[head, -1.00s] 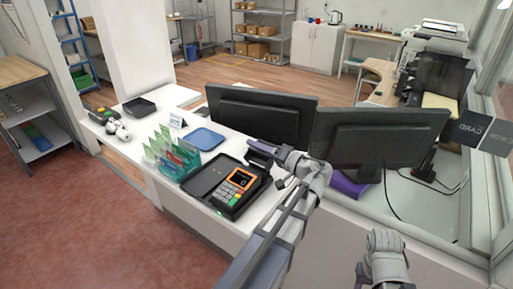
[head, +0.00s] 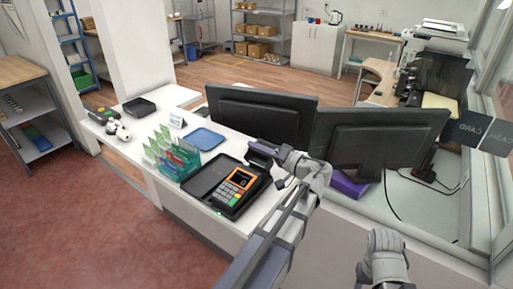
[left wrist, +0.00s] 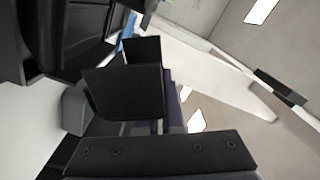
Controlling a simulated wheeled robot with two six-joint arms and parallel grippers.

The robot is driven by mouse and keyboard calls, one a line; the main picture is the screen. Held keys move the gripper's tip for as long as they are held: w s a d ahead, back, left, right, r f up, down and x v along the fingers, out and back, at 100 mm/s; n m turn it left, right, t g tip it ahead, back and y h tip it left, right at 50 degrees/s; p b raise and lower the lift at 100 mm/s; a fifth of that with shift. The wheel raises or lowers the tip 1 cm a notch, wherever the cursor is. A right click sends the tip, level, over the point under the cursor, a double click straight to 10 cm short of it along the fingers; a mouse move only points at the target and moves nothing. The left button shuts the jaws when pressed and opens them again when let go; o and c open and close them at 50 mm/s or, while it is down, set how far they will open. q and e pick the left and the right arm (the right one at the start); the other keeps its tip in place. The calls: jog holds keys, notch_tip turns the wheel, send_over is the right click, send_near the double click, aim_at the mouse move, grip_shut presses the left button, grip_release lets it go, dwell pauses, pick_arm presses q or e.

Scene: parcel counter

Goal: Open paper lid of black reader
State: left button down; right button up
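The black reader (head: 228,205) stands on the white counter, with an orange-edged screen and a coloured keypad. A flat black panel (head: 205,178) lies along its left side; I cannot tell whether this is the paper lid. My left gripper (head: 259,154) is just beyond the reader's far right corner, pointing left. I cannot tell whether it touches the reader. Its dark fingers (left wrist: 128,85) fill the middle of the left wrist view, one partly behind the other, and the gap between them is unclear.
Two black monitors (head: 262,112) (head: 376,140) stand close behind my left gripper. A purple box (head: 349,185) lies below the right one. A card rack (head: 172,157), a blue tray (head: 203,139) and a small sign (head: 177,120) stand left of the reader.

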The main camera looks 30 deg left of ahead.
dwell(0.8)
pick_arm(q)
jog(key=m, duration=0.1)
jog(key=w+m, duration=0.1)
jog(key=shift+w+f+m+b, duration=0.2)
jog(key=shift+f+m+b, duration=0.1)
jog(key=shift+w+f, duration=0.2)
jog(key=shift+w, duration=0.1)
jog(key=shift+d, duration=0.1)
jog(key=c, duration=1)
grip_release()
jog(key=shift+c, duration=0.2)
